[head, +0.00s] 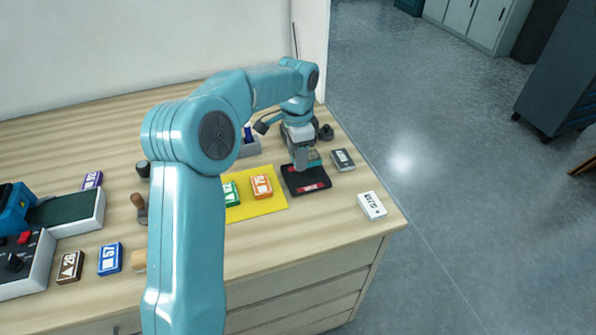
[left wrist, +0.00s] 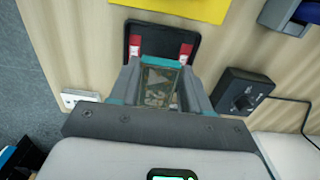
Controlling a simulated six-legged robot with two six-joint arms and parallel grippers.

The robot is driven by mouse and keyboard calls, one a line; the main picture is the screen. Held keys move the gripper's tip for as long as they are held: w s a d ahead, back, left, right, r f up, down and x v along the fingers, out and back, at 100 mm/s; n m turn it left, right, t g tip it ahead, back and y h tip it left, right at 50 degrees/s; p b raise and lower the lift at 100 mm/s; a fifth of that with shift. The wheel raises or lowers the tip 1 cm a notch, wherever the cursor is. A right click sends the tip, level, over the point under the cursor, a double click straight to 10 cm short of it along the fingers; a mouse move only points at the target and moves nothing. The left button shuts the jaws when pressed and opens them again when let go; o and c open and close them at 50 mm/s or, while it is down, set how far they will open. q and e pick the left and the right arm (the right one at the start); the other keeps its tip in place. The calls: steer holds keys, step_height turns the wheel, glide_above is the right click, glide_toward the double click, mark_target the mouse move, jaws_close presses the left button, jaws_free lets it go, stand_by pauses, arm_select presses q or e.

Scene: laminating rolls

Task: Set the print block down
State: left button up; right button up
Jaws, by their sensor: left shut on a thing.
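My left gripper (head: 302,165) points down over a black tray-like piece (head: 293,184) with a red label, right of the yellow mat. In the left wrist view my left gripper (left wrist: 158,88) is shut on a block with a worn, mottled face, which I take for the print block (left wrist: 157,87). The black piece (left wrist: 147,30) lies just beyond the fingertips there, its red and white marks showing on both sides of the block. I cannot tell whether the block touches it. In the head view the fingers mostly hide the block. My right gripper is not in view.
The yellow mat (head: 262,204) bears an orange block (head: 262,186) and a green one. A grey box (head: 343,159) and a white box (head: 371,206) lie near the table's right edge. A dark knob box (left wrist: 242,92) with a cable stands close to the gripper.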

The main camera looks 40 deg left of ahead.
mark_target(297, 179)
arm_select(q)
step_height(297, 179, down, 6)
steer(key=shift+r, duration=0.25)
steer(key=shift+f, duration=0.25)
steer(key=o, duration=1)
steer(key=shift+o, duration=0.2)
